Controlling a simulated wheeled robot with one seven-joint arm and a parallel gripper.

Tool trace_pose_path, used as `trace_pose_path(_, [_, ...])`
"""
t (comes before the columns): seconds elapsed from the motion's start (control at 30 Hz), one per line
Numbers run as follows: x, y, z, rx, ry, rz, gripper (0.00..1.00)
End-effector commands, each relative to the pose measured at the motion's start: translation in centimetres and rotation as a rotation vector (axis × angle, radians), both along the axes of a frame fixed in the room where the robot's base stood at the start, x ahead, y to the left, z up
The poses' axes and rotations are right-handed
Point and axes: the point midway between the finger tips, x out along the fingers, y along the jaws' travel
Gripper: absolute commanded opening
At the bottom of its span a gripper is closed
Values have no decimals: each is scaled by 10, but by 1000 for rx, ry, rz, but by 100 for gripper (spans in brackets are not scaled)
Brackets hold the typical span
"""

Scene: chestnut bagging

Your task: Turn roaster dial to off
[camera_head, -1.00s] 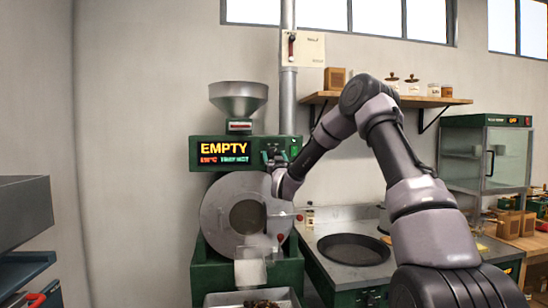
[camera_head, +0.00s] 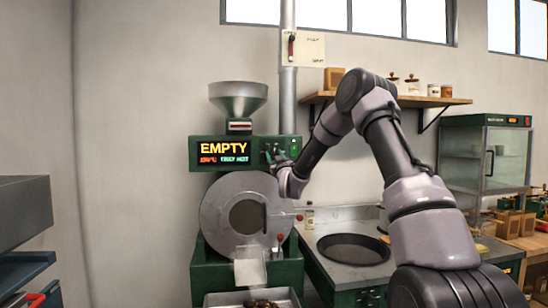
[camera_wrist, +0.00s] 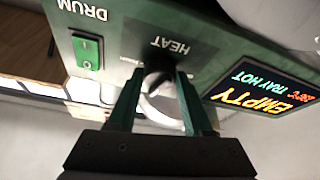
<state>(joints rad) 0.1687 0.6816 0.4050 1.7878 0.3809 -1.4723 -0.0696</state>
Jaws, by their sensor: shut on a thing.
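The green roaster (camera_head: 205,275) stands against the wall, with its round metal drum front (camera_head: 215,215) facing me. Its lit display (camera_head: 222,154) reads EMPTY in yellow, with TRAY HOT below in the wrist view. The dark heat dial (camera_wrist: 158,80) sits on the green panel under the upside-down word HEAT. My gripper (camera_wrist: 158,98) is shut on the dial, one green finger on each side. The fingers and the angle partly hide the dial's pointer and marks, so its setting cannot be read. In the head view my gripper (camera_head: 274,157) is at the panel right of the display.
A green DRUM switch (camera_wrist: 87,52) is close beside the dial. A metal hopper (camera_head: 238,95) is above the panel, and a metal tray (camera_head: 218,299) is below the drum. A counter with a dark round pan (camera_head: 353,249) stands to the right, under a wooden shelf (camera_head: 400,99).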

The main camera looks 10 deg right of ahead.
Motion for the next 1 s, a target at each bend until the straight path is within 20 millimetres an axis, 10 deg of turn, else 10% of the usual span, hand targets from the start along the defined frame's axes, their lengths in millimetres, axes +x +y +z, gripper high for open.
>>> trace_pose_path(1.0, [0,-7,8,-967,-2,1,0])
